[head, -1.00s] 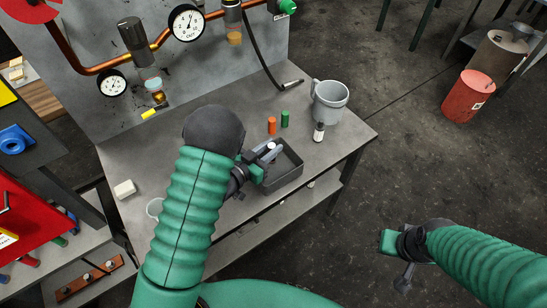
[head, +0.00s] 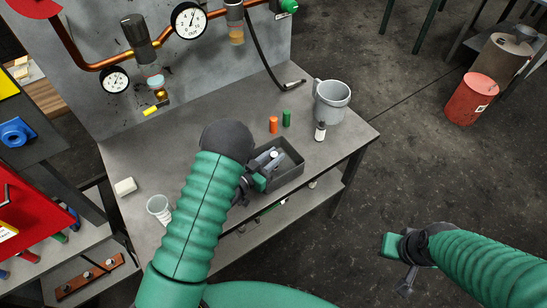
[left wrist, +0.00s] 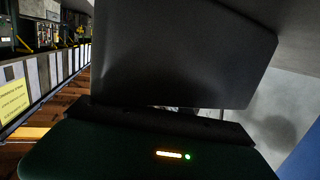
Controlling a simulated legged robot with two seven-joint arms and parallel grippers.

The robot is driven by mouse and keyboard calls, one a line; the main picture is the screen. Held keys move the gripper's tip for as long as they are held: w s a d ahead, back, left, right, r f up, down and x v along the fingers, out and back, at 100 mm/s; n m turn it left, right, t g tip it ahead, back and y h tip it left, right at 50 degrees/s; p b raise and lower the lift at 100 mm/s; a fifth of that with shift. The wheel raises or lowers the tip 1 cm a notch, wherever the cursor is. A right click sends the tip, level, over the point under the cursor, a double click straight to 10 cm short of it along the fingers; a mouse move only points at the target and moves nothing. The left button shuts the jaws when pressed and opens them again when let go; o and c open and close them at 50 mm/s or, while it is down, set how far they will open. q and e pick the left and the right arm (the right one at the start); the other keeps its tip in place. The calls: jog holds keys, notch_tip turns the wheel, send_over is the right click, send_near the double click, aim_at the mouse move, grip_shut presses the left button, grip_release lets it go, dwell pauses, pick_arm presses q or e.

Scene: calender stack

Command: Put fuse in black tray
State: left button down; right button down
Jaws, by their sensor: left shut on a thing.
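The black tray (head: 290,171) sits near the front right edge of the grey bench. My left gripper (head: 268,162) is at the tray's left part, over its inside. It is shut on a small pale-ended thing (head: 273,154), which I take to be the fuse; the fingers hide most of it. In the left wrist view a large dark grey surface fills the middle, and no fuse is clear. My right gripper (head: 404,262) hangs over the floor, away from the bench; its finger gap is not clear.
A grey mug (head: 332,102) and a small white-labelled bottle (head: 320,131) stand to the right. A clear cup (head: 159,207) and a white block (head: 125,187) are at left.

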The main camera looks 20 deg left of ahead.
pick_arm(q)
jog(key=c, duration=1.2)
grip_release()
jog(key=shift+s+d+f, duration=0.15)
jog(key=shift+s+f, duration=0.05)
jog(key=shift+f, duration=0.25)
jog(key=shift+s+d+f, duration=0.1)
jog(key=shift+s+f, duration=0.1)
jog(key=shift+f, duration=0.2)
pick_arm(e)
jog(key=shift+f, duration=0.15)
pick_arm(q)
jog(key=shift+r+p, duration=0.3)
jog(key=shift+r, duration=0.05)
jog(key=shift+w+r+g+p, duration=0.1)
jog(key=shift+r+g+p, duration=0.2)
jog(key=shift+r+p, duration=0.25)
jog(key=s+a, duration=0.1)
jog(key=s+a+b, duration=0.1)
jog(key=s, duration=0.1)
jog(key=shift+s+f, duration=0.15)
jog(key=v, duration=0.7)
jog(key=shift+s+r, duration=0.1)
jog(key=shift+r, duration=0.15)
jog(key=shift+s+a, duration=0.1)
jog(key=shift+s, duration=0.1)
pick_arm(e)
jog(key=shift+w+a, duration=0.1)
jog(key=shift+w, duration=0.25)
